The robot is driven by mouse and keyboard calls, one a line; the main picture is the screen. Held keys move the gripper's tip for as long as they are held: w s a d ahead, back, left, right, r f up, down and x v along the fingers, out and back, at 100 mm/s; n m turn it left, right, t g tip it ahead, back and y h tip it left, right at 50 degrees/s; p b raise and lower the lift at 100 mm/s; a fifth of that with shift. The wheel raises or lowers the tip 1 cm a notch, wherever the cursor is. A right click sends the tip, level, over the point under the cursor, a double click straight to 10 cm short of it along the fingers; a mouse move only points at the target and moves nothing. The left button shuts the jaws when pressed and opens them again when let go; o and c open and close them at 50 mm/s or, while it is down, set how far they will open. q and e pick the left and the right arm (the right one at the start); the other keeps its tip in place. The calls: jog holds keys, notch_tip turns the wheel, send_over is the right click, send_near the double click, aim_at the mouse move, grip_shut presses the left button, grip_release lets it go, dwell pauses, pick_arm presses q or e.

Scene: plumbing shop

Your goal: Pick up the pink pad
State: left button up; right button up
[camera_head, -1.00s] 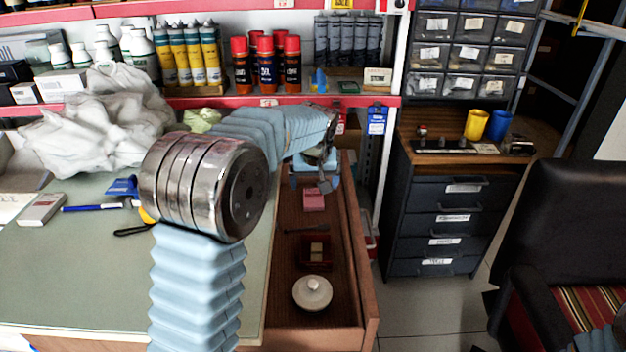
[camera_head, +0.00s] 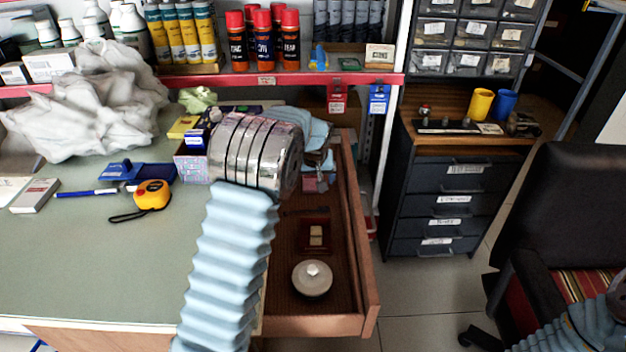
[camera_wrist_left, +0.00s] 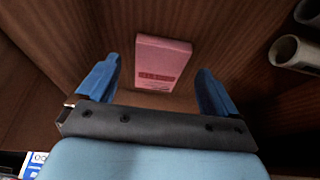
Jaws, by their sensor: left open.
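The pink pad (camera_wrist_left: 163,58) lies in the open wooden drawer, with dark red print on its face. In the left wrist view it sits between and just beyond the two blue fingers of my left gripper (camera_wrist_left: 157,76), which are apart with nothing between them. In the head view a small part of the pink pad (camera_head: 311,185) shows below my left gripper (camera_head: 320,166), which is over the far end of the drawer and partly hidden by my arm. I cannot tell the exact gap to the pad. My right gripper is out of view.
The drawer (camera_head: 357,240) has raised side walls. It also holds a white round lidded thing (camera_head: 312,279) and a small brown box (camera_head: 315,237). Pale tubes (camera_wrist_left: 294,52) lie right of the pad. A yellow tape measure (camera_head: 152,195) is on the green desktop (camera_head: 120,265).

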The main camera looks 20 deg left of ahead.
pick_arm(q)
jog(key=shift+x, duration=0.9)
jog(key=c, duration=1.2)
jog(key=shift+o, duration=0.2)
jog(key=shift+r, duration=0.15)
